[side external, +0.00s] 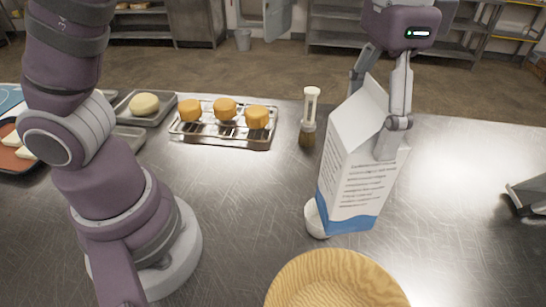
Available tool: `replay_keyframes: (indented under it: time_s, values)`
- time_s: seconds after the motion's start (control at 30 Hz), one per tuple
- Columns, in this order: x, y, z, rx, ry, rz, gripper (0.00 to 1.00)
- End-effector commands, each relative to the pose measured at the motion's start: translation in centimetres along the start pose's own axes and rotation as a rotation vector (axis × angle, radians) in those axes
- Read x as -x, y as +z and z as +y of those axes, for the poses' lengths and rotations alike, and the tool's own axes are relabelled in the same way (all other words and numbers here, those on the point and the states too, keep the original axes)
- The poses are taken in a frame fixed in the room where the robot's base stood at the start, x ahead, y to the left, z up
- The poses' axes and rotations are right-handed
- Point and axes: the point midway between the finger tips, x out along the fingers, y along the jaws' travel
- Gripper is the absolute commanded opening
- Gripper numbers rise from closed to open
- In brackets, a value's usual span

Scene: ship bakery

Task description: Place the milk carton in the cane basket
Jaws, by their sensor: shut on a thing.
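The milk carton (355,172) is white with a blue band at its bottom and a gabled top. My gripper (377,138) is shut on the carton, with one finger on its right side and the other mostly hidden behind it. The carton is close to upright, a little tilted, and I cannot tell whether its bottom is clear of the table. A round pale wooden-looking basket (335,283) stands at the front edge of the view, nearer the camera than the carton. Its lower part is cut off by the frame.
A small white bowl (314,222) is partly hidden behind the carton's lower left. A wire rack (222,138) with several round cakes and a tray (146,108) with a dough ball are at back left.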

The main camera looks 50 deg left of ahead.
Motion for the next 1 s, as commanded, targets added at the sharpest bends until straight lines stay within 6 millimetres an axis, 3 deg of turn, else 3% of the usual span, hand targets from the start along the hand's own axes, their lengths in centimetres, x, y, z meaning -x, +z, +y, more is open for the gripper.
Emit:
replay_keyframes:
  time_s: [0.03, 0.1, 0.2, 0.3, 0.37, 0.8, 1.0]
  values:
    - [0.0, 0.2, 2.8, -0.077, 0.000, 0.001, 0.24]
    - [0.0, 0.8, 5.9, -0.156, 0.000, 0.000, 0.24]
    - [-0.1, 1.7, 9.0, -0.235, 0.000, 0.001, 0.24]
    - [-0.1, 2.3, 10.6, -0.276, 0.000, 0.001, 0.24]
    - [-0.7, 2.5, 10.9, -0.287, 0.000, -0.002, 0.24]
    - [-9.0, 2.6, 10.9, -0.288, -0.002, -0.003, 0.24]
    - [-10.1, 2.5, 11.0, -0.287, 0.001, 0.002, 0.24]
